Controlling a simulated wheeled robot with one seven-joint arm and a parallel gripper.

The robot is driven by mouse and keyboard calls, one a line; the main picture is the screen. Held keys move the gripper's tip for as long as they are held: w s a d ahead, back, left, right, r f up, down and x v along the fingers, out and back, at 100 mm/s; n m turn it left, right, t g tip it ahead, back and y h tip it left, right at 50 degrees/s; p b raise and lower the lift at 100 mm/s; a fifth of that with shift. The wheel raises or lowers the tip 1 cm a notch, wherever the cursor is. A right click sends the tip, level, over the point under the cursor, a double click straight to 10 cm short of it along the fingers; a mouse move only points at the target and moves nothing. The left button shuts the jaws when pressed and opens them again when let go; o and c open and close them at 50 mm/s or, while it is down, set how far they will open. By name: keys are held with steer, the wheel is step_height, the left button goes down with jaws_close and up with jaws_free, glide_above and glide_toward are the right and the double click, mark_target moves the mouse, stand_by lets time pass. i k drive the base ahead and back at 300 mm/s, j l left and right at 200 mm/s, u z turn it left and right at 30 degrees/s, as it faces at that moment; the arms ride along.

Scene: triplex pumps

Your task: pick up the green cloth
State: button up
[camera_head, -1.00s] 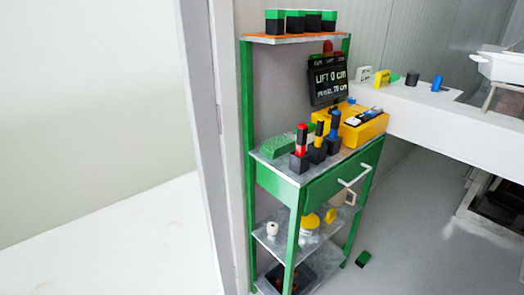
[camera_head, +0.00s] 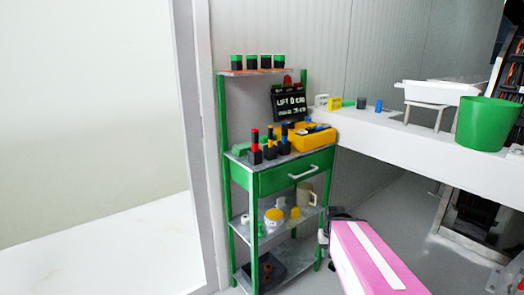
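A green folded piece that looks like the cloth (camera_head: 240,148) lies on the left end of the green rack's middle shelf (camera_head: 236,157). It sits behind and left of the upright dark pieces with coloured tops, which partly cover it. My gripper (camera_head: 326,232) shows as a small dark shape at the end of my pink arm, at the lower middle. In the picture it is below and right of the cloth, beside the rack's right front leg, and apart from the cloth. Its fingers are too small and dark to read.
Upright pieces with red, yellow and blue tops (camera_head: 270,146) and a yellow case (camera_head: 312,141) share the shelf. A drawer with a white handle (camera_head: 303,172) is below. A white bench (camera_head: 400,142) with a green bucket (camera_head: 486,124) stands right. A wall edge (camera_head: 195,150) is left.

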mark_target(240, 150)
steer(key=u, duration=0.9)
steer(key=z, duration=1.4)
steer(key=u, duration=1.4)
steer(key=j+z, duration=0.2)
steer(key=j, duration=0.25)
steer(key=k+j+z, duration=0.1)
steer(key=j+z, duration=0.15)
steer(key=j, duration=0.15)
steer(key=k+j+z, duration=0.2)
steer(key=j, duration=0.2)
steer(key=i+j, duration=0.05)
